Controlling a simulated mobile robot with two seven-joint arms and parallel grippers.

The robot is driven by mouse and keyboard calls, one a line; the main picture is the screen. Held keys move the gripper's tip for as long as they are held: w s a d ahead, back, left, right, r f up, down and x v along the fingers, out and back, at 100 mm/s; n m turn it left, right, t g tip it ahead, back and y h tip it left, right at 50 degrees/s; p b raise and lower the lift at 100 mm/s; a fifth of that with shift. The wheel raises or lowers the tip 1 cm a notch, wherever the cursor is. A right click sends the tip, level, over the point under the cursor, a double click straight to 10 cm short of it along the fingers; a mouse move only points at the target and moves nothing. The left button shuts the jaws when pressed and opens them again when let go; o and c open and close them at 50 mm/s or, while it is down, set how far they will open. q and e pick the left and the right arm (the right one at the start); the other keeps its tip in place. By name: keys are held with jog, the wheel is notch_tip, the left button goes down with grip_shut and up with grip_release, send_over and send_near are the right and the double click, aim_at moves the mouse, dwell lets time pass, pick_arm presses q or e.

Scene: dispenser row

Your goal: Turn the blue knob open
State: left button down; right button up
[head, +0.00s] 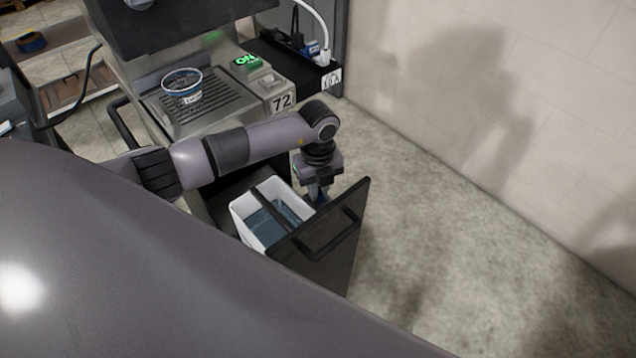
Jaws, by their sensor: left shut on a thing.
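No blue knob shows clearly in the head view. My left gripper (319,193) points down by the open drawer, between the white bin and the top of the drawer's dark front panel (325,240). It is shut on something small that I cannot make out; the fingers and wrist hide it. A small blue item (311,47) lies on the black shelf beside the machine, too small to identify. My right gripper is out of view.
A white bin (243,221) with bluish contents sits in the drawer. Floor (450,240) right of the drawer is clear up to the wall.

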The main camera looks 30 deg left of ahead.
pick_arm(q)
jog(key=shift+r+n+p, duration=0.15)
jog(key=shift+n+p, duration=0.6)
jog(key=shift+n, duration=1.25)
jog(key=c, duration=1.1)
grip_release()
jog(key=shift+r, duration=3.55)
